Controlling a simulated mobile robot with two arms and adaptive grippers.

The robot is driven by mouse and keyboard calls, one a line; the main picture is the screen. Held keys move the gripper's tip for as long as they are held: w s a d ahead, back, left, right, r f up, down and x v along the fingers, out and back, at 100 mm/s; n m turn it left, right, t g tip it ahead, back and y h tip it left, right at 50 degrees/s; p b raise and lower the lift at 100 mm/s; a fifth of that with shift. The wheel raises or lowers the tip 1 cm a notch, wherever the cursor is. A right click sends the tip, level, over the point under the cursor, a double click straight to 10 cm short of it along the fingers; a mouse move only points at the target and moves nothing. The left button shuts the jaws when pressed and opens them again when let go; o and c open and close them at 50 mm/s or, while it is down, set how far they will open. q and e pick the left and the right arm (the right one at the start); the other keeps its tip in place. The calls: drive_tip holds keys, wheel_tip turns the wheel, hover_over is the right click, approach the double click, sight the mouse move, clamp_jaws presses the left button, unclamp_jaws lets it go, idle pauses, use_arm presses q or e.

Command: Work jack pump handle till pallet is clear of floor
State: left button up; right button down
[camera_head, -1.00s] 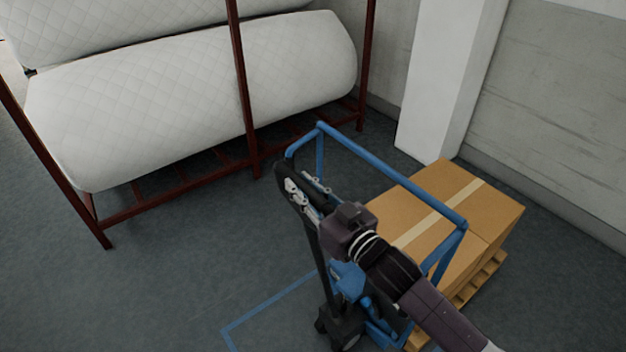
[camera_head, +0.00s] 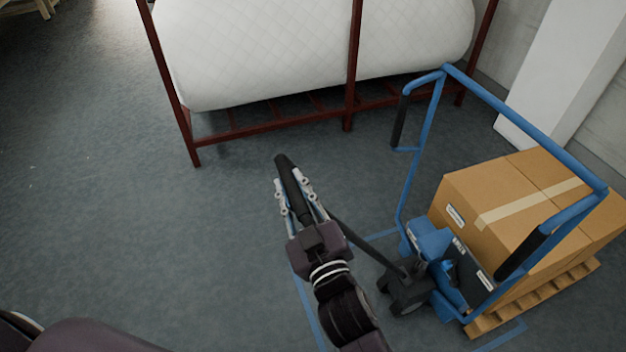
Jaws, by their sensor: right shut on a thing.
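The blue pallet jack (camera_head: 428,240) stands at the right, with a blue tube frame around its upper part. Its dark pump handle (camera_head: 366,242) slants from the wheeled base up to the left, tilted well away from the jack. My right gripper (camera_head: 294,196) is shut on the handle's black grip end (camera_head: 285,168). The wooden pallet (camera_head: 545,296) lies behind the jack under cardboard boxes (camera_head: 500,195). Whether there is a gap between the pallet and the floor cannot be told. My left gripper is out of view.
A dark red rack (camera_head: 351,90) with a white quilted wadding roll (camera_head: 260,50) stands at the back. A white pillar (camera_head: 565,70) is at the back right. Blue floor lines run around the jack. The floor (camera_head: 120,190) at the left is open.

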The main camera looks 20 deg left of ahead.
drive_tip(key=shift+h, duration=0.4)
drive_tip(key=f, duration=0.3)
drive_tip(key=s+a+f, duration=0.1)
drive_tip(key=shift+f+b, duration=0.2)
drive_tip(key=shift+b, duration=0.1)
drive_tip(key=c, duration=2.2)
unclamp_jaws()
drive_tip(key=o, duration=0.3)
drive_tip(key=shift+w+d, duration=0.1)
drive_tip(key=shift+d, duration=0.05)
drive_tip(key=shift+o, duration=0.8)
drive_tip(key=shift+w+d+r, duration=0.2)
drive_tip(key=v, duration=1.2)
drive_tip(key=shift+r, duration=0.15)
